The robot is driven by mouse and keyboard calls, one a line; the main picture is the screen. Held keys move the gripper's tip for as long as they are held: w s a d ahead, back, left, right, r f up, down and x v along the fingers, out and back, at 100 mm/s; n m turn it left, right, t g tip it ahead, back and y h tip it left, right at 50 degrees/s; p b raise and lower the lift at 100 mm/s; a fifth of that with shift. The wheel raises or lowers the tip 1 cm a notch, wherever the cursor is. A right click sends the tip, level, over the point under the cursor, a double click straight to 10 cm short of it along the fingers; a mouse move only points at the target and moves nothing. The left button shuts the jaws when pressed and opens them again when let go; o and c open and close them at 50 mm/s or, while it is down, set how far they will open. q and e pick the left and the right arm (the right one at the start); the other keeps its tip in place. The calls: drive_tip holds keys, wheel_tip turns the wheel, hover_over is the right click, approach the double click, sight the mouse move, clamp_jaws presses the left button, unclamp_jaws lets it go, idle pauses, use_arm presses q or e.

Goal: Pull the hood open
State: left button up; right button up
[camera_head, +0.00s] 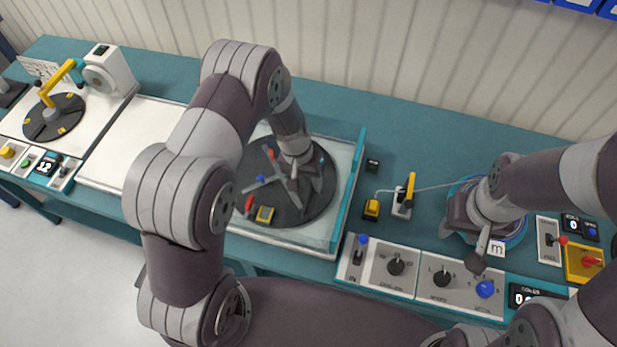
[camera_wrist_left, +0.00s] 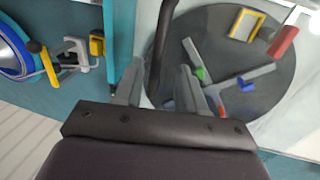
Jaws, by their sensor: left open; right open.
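The hood (camera_head: 347,200) is a clear cover with a teal edge over a dark round turntable (camera_head: 315,205). The teal edge also shows in the left wrist view (camera_wrist_left: 120,30). My left gripper (camera_head: 302,190) is over the hood area, pointing down. In the left wrist view its open fingers (camera_wrist_left: 162,88) stand on either side of a dark bar (camera_wrist_left: 164,35), which looks like the hood's handle. Contact cannot be told. My arm hides part of the hood in the head view. My right gripper (camera_head: 481,250) is open above a blue cable reel (camera_head: 515,235) at the right.
On the turntable lie a red piece (camera_head: 249,204), a yellow frame (camera_head: 265,214) and a grey piece with coloured ends. A yellow-handled clamp (camera_head: 405,195) stands right of the hood. Control panels with knobs (camera_head: 396,267) line the front edge. Another turntable (camera_head: 53,117) is at far left.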

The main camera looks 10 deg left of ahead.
use_arm(q)
drive_tip(key=shift+s+d+f, duration=0.1)
drive_tip(key=shift+d+f, duration=0.05)
drive_tip(key=shift+f, duration=0.15)
drive_tip(key=shift+s+d, duration=0.2)
drive_tip(key=shift+s, duration=0.3)
drive_tip(key=shift+w+a, duration=0.1)
drive_tip(key=shift+w, duration=0.25)
clamp_jaws()
use_arm(e)
drive_tip(key=shift+s+d+r, duration=0.2)
drive_tip(key=shift+s+d, duration=0.05)
drive_tip(key=shift+s, duration=0.15)
